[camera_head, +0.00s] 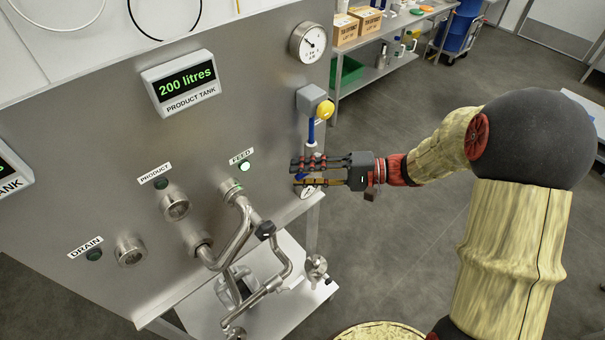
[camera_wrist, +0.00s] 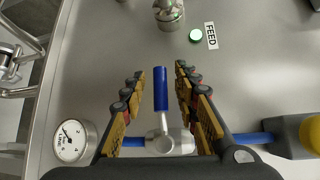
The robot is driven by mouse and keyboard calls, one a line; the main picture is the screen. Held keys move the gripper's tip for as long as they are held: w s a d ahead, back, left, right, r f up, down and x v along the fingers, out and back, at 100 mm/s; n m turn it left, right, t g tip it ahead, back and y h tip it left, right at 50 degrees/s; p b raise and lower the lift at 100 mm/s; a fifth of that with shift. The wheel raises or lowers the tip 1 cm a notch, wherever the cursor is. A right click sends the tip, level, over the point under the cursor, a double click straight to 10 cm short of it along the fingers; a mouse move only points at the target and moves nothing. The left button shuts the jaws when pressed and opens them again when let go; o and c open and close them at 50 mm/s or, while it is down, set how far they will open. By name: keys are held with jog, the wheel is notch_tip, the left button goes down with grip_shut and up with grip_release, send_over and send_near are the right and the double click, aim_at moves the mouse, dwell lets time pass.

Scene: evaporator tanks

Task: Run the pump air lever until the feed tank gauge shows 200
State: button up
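The pump air lever (camera_wrist: 161,90) is a blue handle on a small metal valve (camera_wrist: 168,143). In the wrist view the handle stands square across the blue air line. My gripper (camera_wrist: 160,70) is open, one finger on each side of the handle, with visible gaps. In the head view my gripper (camera_head: 296,172) is at the panel's right edge and largely hides the lever. The FEED label (camera_head: 241,156) has a lit green lamp (camera_head: 245,167) beneath it. A display (camera_head: 12,172) at the left edge ends in "TANK"; its name and number are mostly cut off.
The product tank display (camera_head: 185,82) reads 200 litres. A grey box with a yellow button (camera_head: 325,109) sits above the valve. A line pressure gauge (camera_wrist: 73,141) lies beside my gripper. Metal pipes (camera_head: 237,238) jut from the panel below FEED. Open floor lies to the right.

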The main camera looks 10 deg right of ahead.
jog(key=shift+a, duration=0.1)
jog(key=shift+c, duration=0.8)
grip_shut()
